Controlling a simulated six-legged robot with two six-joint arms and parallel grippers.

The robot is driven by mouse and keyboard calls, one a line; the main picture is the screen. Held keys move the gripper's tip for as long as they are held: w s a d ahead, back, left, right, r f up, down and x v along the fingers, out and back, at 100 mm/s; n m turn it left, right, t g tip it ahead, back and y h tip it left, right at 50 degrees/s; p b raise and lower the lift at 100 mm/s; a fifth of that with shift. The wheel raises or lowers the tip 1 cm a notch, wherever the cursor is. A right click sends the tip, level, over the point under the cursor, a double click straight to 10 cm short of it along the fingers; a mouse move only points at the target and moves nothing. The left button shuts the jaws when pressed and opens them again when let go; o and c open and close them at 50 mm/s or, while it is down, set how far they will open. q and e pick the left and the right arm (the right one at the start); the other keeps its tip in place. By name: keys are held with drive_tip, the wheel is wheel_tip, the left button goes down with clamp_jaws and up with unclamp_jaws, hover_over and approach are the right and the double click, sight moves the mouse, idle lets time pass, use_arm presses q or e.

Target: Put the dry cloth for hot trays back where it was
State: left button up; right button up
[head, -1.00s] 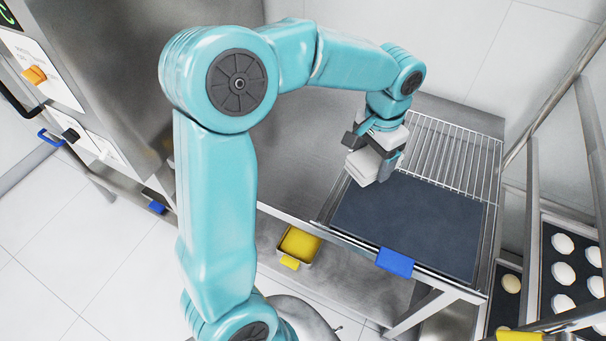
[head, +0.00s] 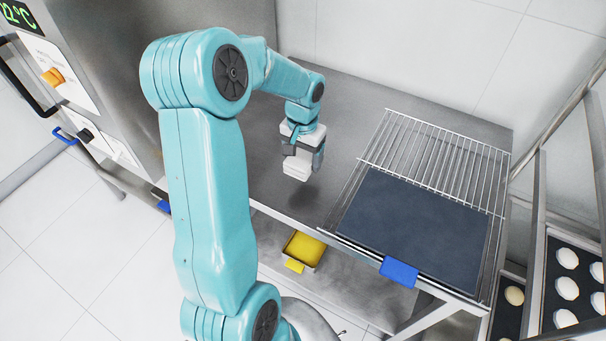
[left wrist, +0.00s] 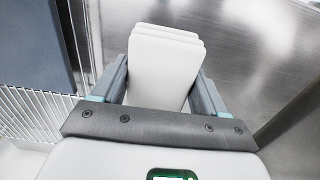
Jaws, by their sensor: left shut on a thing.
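The dry cloth (head: 297,171) is a white folded stack held below my left gripper (head: 302,157). It hangs above the bare steel table (head: 345,110), left of the wire rack, with a dark shadow beneath. In the left wrist view the cloth (left wrist: 165,65) sits between the two fingers, its layered edge at the far end, and the gripper (left wrist: 160,88) is shut on it. My right gripper is not in view.
A wire rack (head: 440,150) with a dark mat (head: 410,225) and a blue tab (head: 398,271) lies on the table's right. A yellow container (head: 304,250) sits on the shelf below. An oven-like cabinet (head: 120,60) stands left; trays of pale rounds (head: 566,290) stand right.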

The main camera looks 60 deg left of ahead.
sight(303, 184)
use_arm(q)
wheel_tip(303, 184, down, 8)
drive_tip(key=shift+f, duration=0.1)
idle(0.4)
drive_tip(key=o, duration=0.9)
drive_tip(key=shift+f, duration=0.1)
drive_tip(key=shift+o, duration=0.2)
